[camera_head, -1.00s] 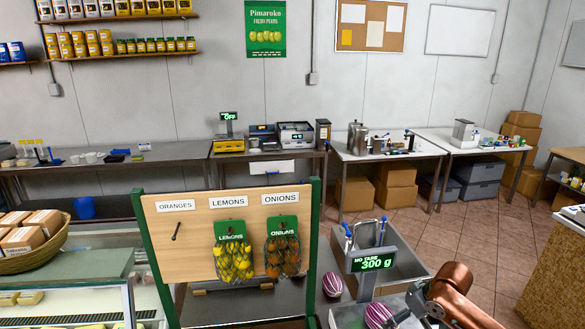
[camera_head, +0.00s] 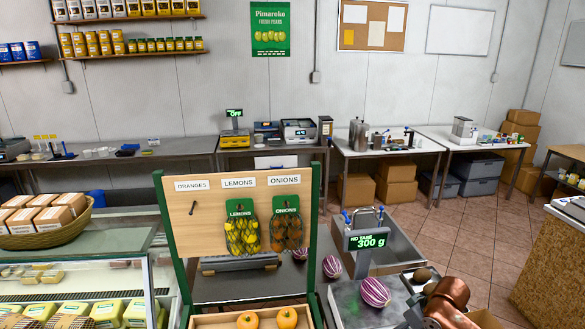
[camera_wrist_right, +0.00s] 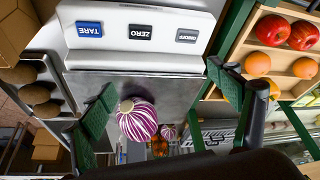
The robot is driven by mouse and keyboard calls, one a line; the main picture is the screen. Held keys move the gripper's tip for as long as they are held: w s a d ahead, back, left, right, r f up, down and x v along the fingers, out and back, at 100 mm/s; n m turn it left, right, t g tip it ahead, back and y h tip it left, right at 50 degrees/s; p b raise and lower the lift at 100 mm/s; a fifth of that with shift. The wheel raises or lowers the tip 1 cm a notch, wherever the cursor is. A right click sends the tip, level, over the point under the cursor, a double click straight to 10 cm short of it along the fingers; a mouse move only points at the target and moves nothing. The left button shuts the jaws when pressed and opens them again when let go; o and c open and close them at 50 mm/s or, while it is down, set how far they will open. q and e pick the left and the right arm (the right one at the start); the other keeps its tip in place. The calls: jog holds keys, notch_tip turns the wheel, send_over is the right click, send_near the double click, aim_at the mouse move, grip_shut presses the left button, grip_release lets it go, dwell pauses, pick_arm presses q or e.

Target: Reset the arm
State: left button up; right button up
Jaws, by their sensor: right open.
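My right gripper (camera_wrist_right: 165,120) is open and empty in the right wrist view, its two green-padded fingers spread apart. A purple-and-white striped onion (camera_wrist_right: 137,119) shows between the fingers in that view, apart from them. In the head view the striped onion (camera_head: 375,292) sits on the scale below the display (camera_head: 366,241), which reads 300 g. My right arm (camera_head: 452,300) is at the lower right of the head view, and its gripper is hardly visible there. My left gripper is in neither view.
A wooden board (camera_head: 207,232) with hanging bags of lemons (camera_head: 242,234) and onions (camera_head: 287,229) stands left of the scale. More striped onions (camera_head: 332,267) lie behind it. Oranges (camera_head: 287,317) sit in a wooden bin. A metal sink (camera_head: 397,243) lies behind the scale.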

jog(key=shift+n+y, duration=0.3)
jog(key=s+a+f, duration=0.1)
jog(key=s+f, duration=0.1)
jog(key=f, duration=0.2)
jog(key=s+a+f, duration=0.2)
jog(key=s+f, duration=0.1)
jog(key=f, duration=0.1)
jog(key=s+a+f, duration=0.2)
jog(key=s+f, duration=0.1)
jog(key=f, duration=0.2)
jog(key=shift+a, duration=0.2)
jog(key=s+a+f+m, duration=0.1)
jog(key=s+f, duration=0.5)
jog(key=s, duration=0.3)
jog(key=s+d+f+m+h, duration=0.2)
jog(key=s+d+m, duration=0.15)
jog(key=s, duration=0.75)
jog(key=s+d+f+m+h, duration=0.2)
jog(key=s+d, duration=0.3)
jog(key=s, duration=0.5)
notch_tip(320, 180, down, 28)
jog(key=s+g, duration=0.2)
jog(key=s, duration=0.1)
jog(key=s+f+n+g+y, duration=0.1)
jog(key=s+f, duration=1.8)
jog(key=shift+s+a, duration=0.3)
jog(key=shift+a, duration=0.05)
